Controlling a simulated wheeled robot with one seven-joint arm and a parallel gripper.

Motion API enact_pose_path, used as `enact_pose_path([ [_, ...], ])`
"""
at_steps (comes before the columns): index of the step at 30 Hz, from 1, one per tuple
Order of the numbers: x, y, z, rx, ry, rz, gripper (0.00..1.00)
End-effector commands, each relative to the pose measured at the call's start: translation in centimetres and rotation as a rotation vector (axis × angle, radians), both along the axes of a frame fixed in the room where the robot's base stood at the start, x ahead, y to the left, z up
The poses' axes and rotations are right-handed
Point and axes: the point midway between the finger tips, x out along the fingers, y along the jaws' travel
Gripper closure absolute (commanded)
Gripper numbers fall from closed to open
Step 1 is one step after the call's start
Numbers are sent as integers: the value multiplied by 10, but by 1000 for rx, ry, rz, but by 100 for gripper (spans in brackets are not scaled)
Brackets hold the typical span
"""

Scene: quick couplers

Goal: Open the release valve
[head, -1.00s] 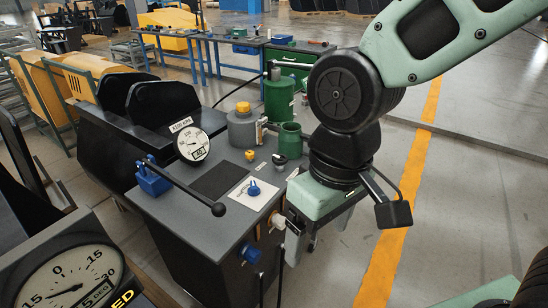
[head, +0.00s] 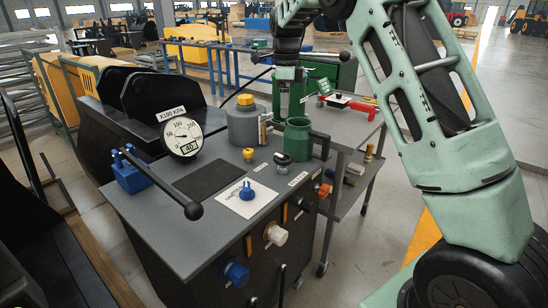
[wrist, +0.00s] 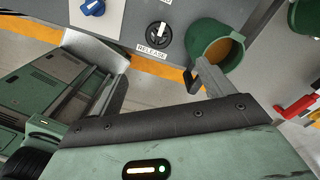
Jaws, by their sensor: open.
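The release valve is a small round black knob (wrist: 159,36) with a pale rim and a white pointer mark, beside a RELEASE label. In the head view the knob (head: 282,158) sits near the right edge of the grey bench top, in front of the open green cup (head: 298,138). My gripper (wrist: 150,68) is open and empty, its two fingers spread wide. In the wrist view the knob lies beyond and between the fingertips, apart from both.
A blue knob (head: 246,191) on a white plate is left of the valve. A round gauge (head: 182,136) and a blue block with a long black lever (head: 193,209) stand farther left. A grey canister (head: 245,122) stands behind. A side table holds a red tool (head: 350,105).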

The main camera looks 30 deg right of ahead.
Motion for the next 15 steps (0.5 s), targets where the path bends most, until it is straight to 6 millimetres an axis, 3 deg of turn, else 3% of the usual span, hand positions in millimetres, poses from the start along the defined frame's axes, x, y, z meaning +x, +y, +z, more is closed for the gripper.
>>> enact_pose_path([
  [5, -1, 1, -27, 2, 4, 2, 19],
  [15, -1, 2, -98, 3, 4, 5, 19],
])
